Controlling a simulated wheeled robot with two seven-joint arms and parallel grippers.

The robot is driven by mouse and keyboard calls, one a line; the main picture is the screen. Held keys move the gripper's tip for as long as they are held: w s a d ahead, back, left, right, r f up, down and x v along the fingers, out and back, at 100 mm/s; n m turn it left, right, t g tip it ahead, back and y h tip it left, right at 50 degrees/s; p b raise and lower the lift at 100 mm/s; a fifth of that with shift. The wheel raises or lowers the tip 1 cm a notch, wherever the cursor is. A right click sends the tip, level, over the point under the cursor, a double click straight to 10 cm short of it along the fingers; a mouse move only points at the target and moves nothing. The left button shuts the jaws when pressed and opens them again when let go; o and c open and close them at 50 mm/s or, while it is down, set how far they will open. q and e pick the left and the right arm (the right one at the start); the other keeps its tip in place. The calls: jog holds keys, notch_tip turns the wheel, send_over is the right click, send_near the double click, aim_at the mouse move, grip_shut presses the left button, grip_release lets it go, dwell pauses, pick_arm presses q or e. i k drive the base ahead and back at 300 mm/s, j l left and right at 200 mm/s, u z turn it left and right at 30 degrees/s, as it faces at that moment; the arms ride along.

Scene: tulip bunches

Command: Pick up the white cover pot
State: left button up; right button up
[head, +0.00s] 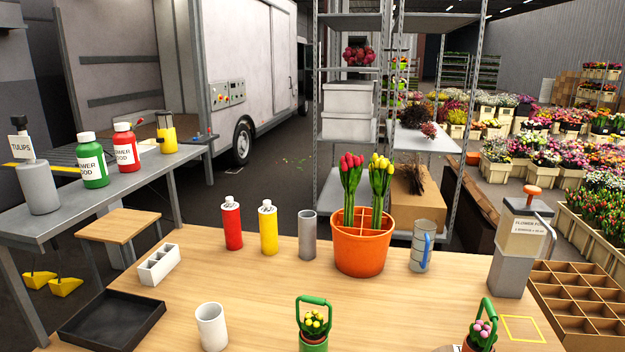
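The white cover pot (211,328) stands upright on the wooden table (400,300), near its front edge and left of the middle. It is a plain, slightly tapered white cylinder with an open top, and it looks empty. Its base is close to the bottom of the picture. Nothing touches it. Neither of my grippers shows in the head view.
A black tray (75,334) lies left of the pot, with a white divided holder (150,272) behind it. A green-handled pot (313,345) stands to the right. Red (232,228) and yellow (268,232) bottles and an orange tulip bucket (360,255) stand farther back.

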aim_at(210, 315)
jog(key=i+j+u, duration=0.45)
jog(key=j, duration=0.35)
jog(key=i+j+u, duration=0.4)
jog(key=i+j, duration=0.2)
jog(key=i, duration=0.05)
